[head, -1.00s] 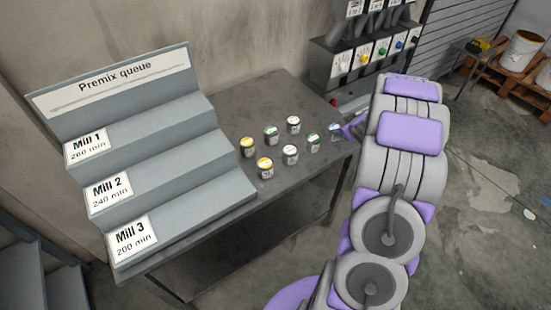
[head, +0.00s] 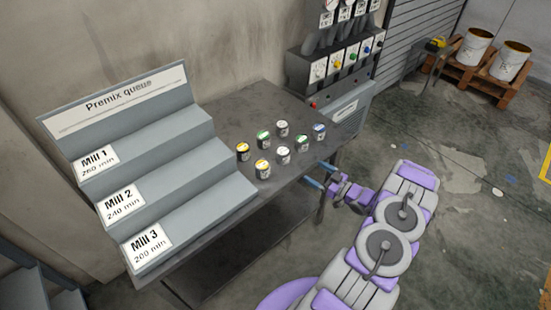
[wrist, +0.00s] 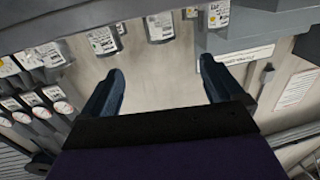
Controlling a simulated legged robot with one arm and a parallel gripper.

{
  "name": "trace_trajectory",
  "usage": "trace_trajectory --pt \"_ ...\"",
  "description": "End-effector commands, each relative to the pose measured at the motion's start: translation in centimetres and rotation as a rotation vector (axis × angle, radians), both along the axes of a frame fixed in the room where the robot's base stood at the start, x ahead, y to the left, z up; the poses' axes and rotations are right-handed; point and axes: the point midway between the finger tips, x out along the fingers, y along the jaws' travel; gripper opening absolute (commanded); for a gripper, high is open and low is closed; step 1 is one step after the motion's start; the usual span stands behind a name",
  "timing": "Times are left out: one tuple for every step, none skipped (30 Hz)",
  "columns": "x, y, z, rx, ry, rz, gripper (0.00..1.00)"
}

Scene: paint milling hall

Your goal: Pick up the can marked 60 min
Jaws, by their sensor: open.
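Several small cans stand upright on the grey table (head: 236,105), right of the stepped rack (head: 165,155). Their lids differ: two are yellow, a front one (head: 262,169) and a rear one (head: 243,152); two are green, (head: 264,138) and (head: 302,144); two are whitish, (head: 282,128) and (head: 283,155); one is blue (head: 319,131). No can's time marking is legible, so I cannot tell which says 60 min. My gripper (head: 320,174) is open and empty by the table's front edge, apart from the cans. In the upside-down wrist view, labelled cans (wrist: 160,27) appear beyond the open fingers (wrist: 161,66).
The rack carries Mill 1, Mill 2 and Mill 3 labels, and its steps are empty. A dispenser panel with gauges and coloured knobs (head: 345,62) stands behind the table's right end. Buckets (head: 474,46) sit on a pallet at the far right. Open floor lies right of the table.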

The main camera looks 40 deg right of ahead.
Motion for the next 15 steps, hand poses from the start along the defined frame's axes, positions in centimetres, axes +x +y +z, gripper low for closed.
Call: trace_trajectory --pt "0.2 0.1 -0.1 0.005 -0.004 0.002 0.94" --pt "0.5 0.2 -0.1 0.005 -0.005 0.004 0.94" --pt "1.0 0.4 -0.1 0.004 -0.006 0.005 0.94" --pt "1.5 0.5 -0.1 0.003 -0.006 0.005 0.94" --pt "2.1 0.8 -0.1 0.002 -0.006 0.006 0.94" --pt "2.9 1.1 0.0 -0.001 -0.006 0.006 0.94" --pt "3.5 1.3 0.1 -0.003 -0.006 0.006 0.94" --pt "4.1 1.5 0.1 -0.004 -0.006 0.007 0.94" --pt "4.8 1.8 0.2 -0.006 -0.006 0.006 0.94" --pt "5.4 2.0 0.3 -0.008 -0.007 0.006 0.94" --pt "6.0 2.3 0.3 -0.009 -0.006 0.006 0.94" --pt "6.8 2.6 0.4 -0.011 -0.006 0.006 0.94" --pt "7.3 2.8 0.4 -0.012 -0.007 0.006 0.94" --pt "7.9 2.9 0.4 -0.012 -0.007 0.005 0.94" --pt "8.6 3.2 0.4 -0.012 -0.007 0.006 0.94"
